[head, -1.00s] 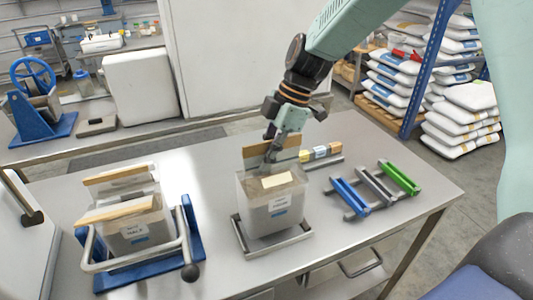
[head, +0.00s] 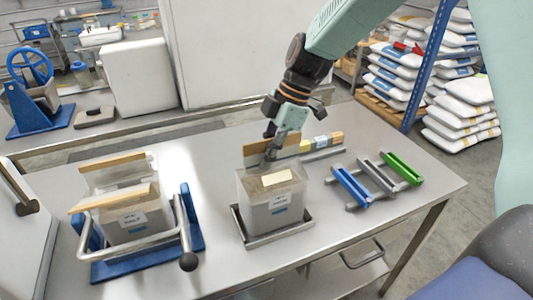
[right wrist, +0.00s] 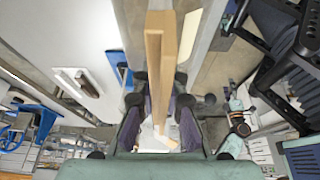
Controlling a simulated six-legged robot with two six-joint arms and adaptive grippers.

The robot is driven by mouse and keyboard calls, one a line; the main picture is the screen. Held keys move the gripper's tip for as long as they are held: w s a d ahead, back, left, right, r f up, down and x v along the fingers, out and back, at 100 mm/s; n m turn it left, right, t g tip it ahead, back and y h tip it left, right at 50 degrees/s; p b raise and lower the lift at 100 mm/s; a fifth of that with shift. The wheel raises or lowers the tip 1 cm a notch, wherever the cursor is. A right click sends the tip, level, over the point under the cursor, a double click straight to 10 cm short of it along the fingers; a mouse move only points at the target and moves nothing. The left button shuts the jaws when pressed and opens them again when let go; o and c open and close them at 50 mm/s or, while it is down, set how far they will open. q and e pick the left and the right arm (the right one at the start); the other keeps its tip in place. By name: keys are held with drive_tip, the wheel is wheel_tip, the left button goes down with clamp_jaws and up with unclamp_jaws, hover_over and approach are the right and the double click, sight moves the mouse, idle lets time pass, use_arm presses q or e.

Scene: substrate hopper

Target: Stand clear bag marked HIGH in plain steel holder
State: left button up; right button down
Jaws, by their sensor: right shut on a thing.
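The clear bag (head: 272,205) with pale contents and a white label stands upright in the middle of the table in the head view. The label is too small to read surely. The plain steel holder (head: 245,240) is around its base; I cannot tell whether the bag's bottom touches it. My right gripper (head: 268,158) is shut on the bag's upper part, by the wooden strip (head: 257,146). In the right wrist view, wooden strips (right wrist: 158,65) run up between the fingers of my right gripper (right wrist: 160,130). My left gripper is not in view.
Another clear bag (head: 125,218) with wooden strips stands in a blue frame (head: 192,225) with a steel bar at left. Blue (head: 350,187), grey (head: 377,174) and green (head: 403,168) bars lie at right. Several small blocks (head: 320,142) sit behind. The table's front right is clear.

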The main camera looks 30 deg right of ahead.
drive_tip(key=shift+w, duration=0.2)
drive_tip(key=shift+s+r, duration=0.2)
drive_tip(key=shift+s, duration=0.25)
drive_tip(key=shift+w, duration=0.1)
